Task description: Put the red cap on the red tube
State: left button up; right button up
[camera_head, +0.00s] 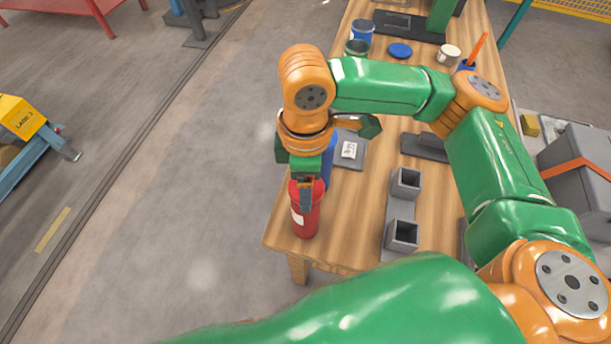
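The red tube (305,222) stands upright near the left front corner of the wooden table, with a white label on its side. My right gripper (306,198) points down at the top of the red tube. One dark finger shows in front of the red top, and the other finger is hidden. Red shows on both sides of this finger, but I cannot make out a separate red cap or where it meets the tube. I cannot tell whether the fingers are closed on it. My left gripper is not in view.
A blue tube (328,165) stands just behind the red one. Two grey square holders (404,236) stand to the right. A labelled grey plate (349,150), a blue disc (400,50) and a white cup-like piece (449,55) are farther back. The table edge is close on the left.

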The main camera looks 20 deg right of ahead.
dwell(0.6)
jog(key=shift+f+p, duration=0.15)
jog(key=shift+p, duration=0.2)
jog(key=shift+f+p, duration=0.25)
jog(key=shift+p, duration=0.2)
dwell(0.6)
jog(key=shift+f, duration=0.15)
dwell(0.4)
jog(key=o, duration=1.2)
jog(key=shift+p, duration=0.3)
